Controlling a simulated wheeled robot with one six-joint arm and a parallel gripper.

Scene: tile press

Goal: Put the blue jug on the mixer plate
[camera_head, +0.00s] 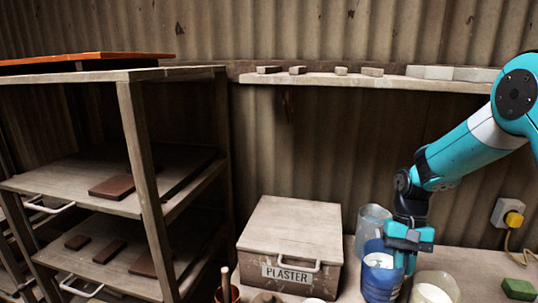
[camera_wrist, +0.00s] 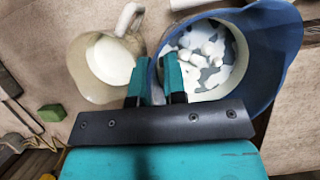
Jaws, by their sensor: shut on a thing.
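The blue jug (camera_head: 380,285) stands at the right of the bench in the head view, with pale contents in it. My gripper (camera_head: 409,262) reaches down at its right side. In the wrist view the jug (camera_wrist: 268,45) is at the upper right, and white lumps and grey-blue patches show inside. My two fingers (camera_wrist: 157,85) straddle its near wall, one inside and one outside, shut on it. The jug looks upright; I cannot tell whether its base touches the bench. I cannot make out a mixer plate in either view.
A clear jug with white contents (camera_head: 434,290) is close beside the blue jug. Another clear jug (camera_head: 372,222) stands behind. A PLASTER box (camera_head: 295,225) is to the left, a green block (camera_head: 519,289) to the right. A shelf (camera_head: 390,82) with small blocks runs above.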

